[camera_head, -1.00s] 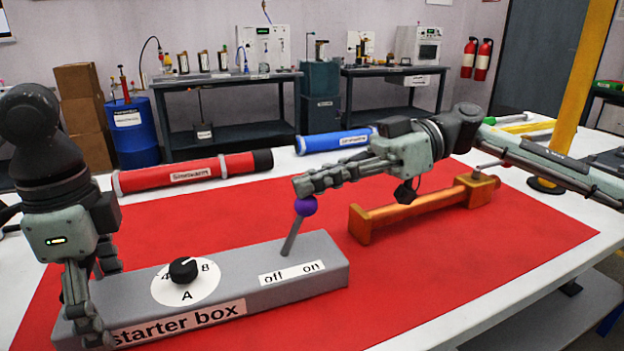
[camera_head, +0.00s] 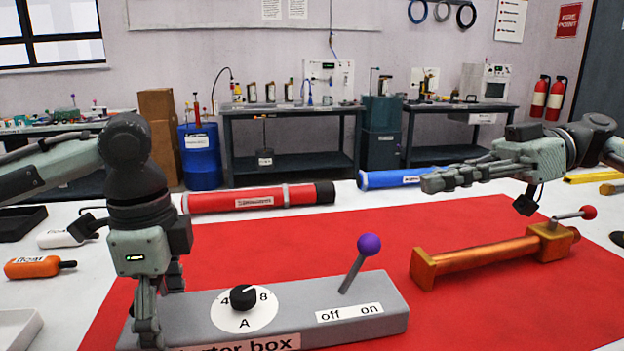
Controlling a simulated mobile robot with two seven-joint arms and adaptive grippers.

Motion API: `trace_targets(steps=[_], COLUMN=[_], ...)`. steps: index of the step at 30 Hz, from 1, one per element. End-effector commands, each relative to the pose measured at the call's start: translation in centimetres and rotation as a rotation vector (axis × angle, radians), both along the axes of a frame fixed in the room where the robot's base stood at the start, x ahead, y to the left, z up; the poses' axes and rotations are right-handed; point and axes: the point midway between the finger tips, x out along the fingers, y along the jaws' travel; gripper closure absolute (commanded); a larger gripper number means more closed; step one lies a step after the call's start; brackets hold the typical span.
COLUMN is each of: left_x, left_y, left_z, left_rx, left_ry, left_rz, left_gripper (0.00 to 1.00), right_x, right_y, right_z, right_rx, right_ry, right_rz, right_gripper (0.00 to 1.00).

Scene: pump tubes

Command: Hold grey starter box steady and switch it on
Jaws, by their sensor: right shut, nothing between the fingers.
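The grey starter box (camera_head: 380,327) lies on the red mat, with a black dial (camera_head: 243,297) and the labels "off" and "on" on top. Its lever (camera_head: 352,274) with a purple knob (camera_head: 369,245) leans right, toward the "on" side. My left gripper (camera_head: 157,318) points down at the box's left end, one finger in front and one behind, shut on it. The front finger's tip is near the picture's lower edge. My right gripper (camera_head: 432,182) is shut and empty, above and to the right of the purple knob, apart from it.
An orange pump (camera_head: 480,257) with a red-knobbed handle lies right of the box. A red tube (camera_head: 235,199) and a blue tube (camera_head: 390,179) lie behind. The red mat (camera_head: 480,315) is clear at front right.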

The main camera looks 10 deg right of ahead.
Motion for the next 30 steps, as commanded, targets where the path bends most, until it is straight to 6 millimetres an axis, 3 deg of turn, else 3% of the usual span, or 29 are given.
trace_targets(steps=[4,5,8,20,25,30], left_x=[-0.1,-0.1,-0.1,0.0,0.0,0.0], left_y=[0.0,0.0,0.0,0.0,-0.1,-0.1], left_z=[0.0,0.0,0.0,0.3,2.4,6.1], left_rx=[0.000,0.000,0.000,-0.001,-0.002,-0.002], left_ry=[0.001,0.001,0.001,0.000,-0.003,-0.002], left_rz=[-0.003,-0.003,-0.003,-0.002,-0.001,-0.002], left_gripper=[0.69,0.14,0.02,0.00,0.00,0.00], right_x=[0.0,0.0,0.0,0.0,0.0,0.0], right_y=[0.0,0.0,0.0,0.0,0.0,0.0], right_z=[0.0,0.0,0.0,0.0,0.0,0.0], right_rx=[0.000,0.000,0.000,0.000,0.000,0.000], right_ry=[0.000,0.000,0.000,0.000,0.000,0.000], right_rz=[0.000,0.000,0.000,0.000,0.000,0.000], right_gripper=[1.00,1.00,1.00,1.00,1.00,1.00])
